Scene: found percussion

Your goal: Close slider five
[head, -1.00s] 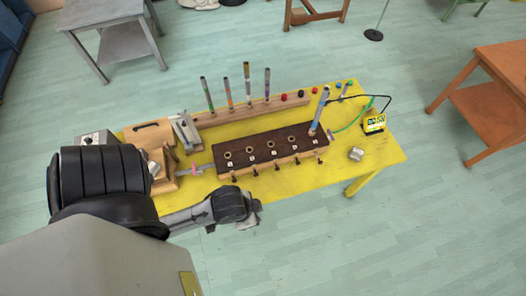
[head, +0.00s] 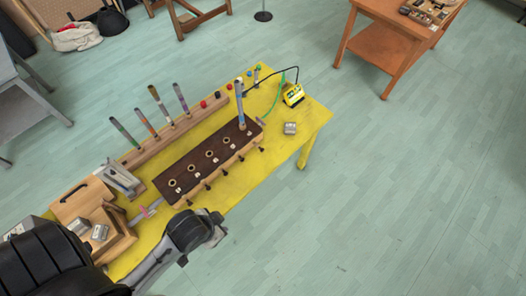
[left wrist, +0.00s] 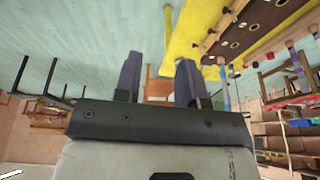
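A dark brown board (head: 192,168) with a row of several holes lies on the yellow table. Small dark slider knobs (head: 234,158) stick out along its front wooden edge; their numbers are too small to read. A blue-grey tube (head: 240,100) stands upright in the hole at the board's right end. My left gripper (head: 220,234) is in front of the board's left end, apart from it. In the left wrist view its two fingers (left wrist: 158,78) are spread with nothing between them, and the board (left wrist: 245,30) shows at upper right. My right gripper is not in view.
An orange table (head: 385,45) stands apart at upper right. Floor in front is clear.

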